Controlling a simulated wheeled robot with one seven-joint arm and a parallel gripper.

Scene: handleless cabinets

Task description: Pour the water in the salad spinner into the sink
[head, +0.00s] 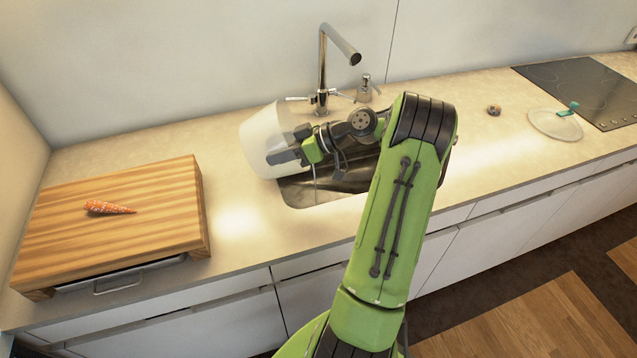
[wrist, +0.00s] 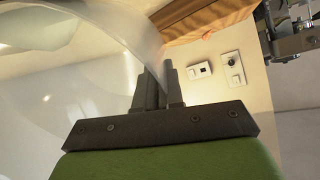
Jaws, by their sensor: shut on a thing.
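A translucent white salad spinner bowl (head: 264,138) is tilted on its side over the left end of the sink (head: 300,196). My gripper (head: 290,157) is shut on the bowl's wall. In the wrist view the two fingers of my gripper (wrist: 157,90) pinch the clear bowl wall (wrist: 110,25) between them. A thin stream shows below the gripper in the head view, over the sink. My forearm hides much of the right part of the sink. Whether water is left inside the bowl cannot be told.
A chrome faucet (head: 323,70) and a soap dispenser (head: 364,90) stand behind the sink. A wooden board (head: 150,205) with a carrot (head: 108,208) is at left. A glass lid (head: 555,125) and a small round item (head: 494,110) lie at right near the cooktop (head: 580,85).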

